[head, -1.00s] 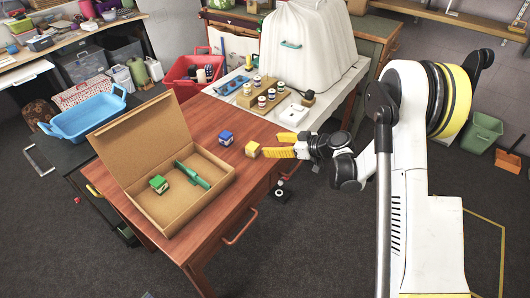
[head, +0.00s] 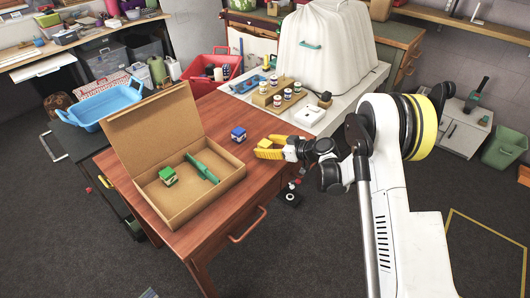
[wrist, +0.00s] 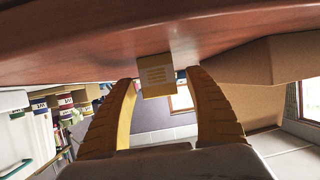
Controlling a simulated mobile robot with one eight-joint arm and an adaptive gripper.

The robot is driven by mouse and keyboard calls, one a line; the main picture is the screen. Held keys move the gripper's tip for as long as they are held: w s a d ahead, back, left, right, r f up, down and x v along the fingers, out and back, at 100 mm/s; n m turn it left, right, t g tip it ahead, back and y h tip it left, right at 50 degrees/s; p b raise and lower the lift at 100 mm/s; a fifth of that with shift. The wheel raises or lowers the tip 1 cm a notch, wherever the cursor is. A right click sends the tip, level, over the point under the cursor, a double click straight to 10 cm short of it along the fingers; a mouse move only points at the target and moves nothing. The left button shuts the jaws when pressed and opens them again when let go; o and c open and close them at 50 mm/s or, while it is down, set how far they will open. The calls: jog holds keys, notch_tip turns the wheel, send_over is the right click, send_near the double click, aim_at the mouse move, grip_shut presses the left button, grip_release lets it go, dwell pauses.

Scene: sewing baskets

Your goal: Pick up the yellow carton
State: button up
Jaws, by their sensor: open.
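The small yellow carton (head: 264,143) stands on the right part of the red-brown table, partly hidden by my gripper in the head view. In the wrist view the carton (wrist: 155,76) shows a plain face with faint printed lines, against the tabletop, which appears at the top. My gripper (head: 268,149) has yellow fingers and reaches in from the right at table height. In the wrist view its fingers (wrist: 163,78) are spread, one on each side of the carton, with gaps visible. Its fingertips are level with the carton or just short of it; I cannot tell which.
A blue carton (head: 238,134) stands close to the left of the yellow one. An open cardboard box (head: 205,206) holds a green carton (head: 168,176) and a green object (head: 203,168). Behind, a wooden rack (head: 286,107) of small jars sits on a light surface.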

jog(key=shift+w+a, duration=0.15)
jog(key=shift+a, duration=0.05)
jog(key=c, duration=1.3)
jog(key=shift+o, duration=0.2)
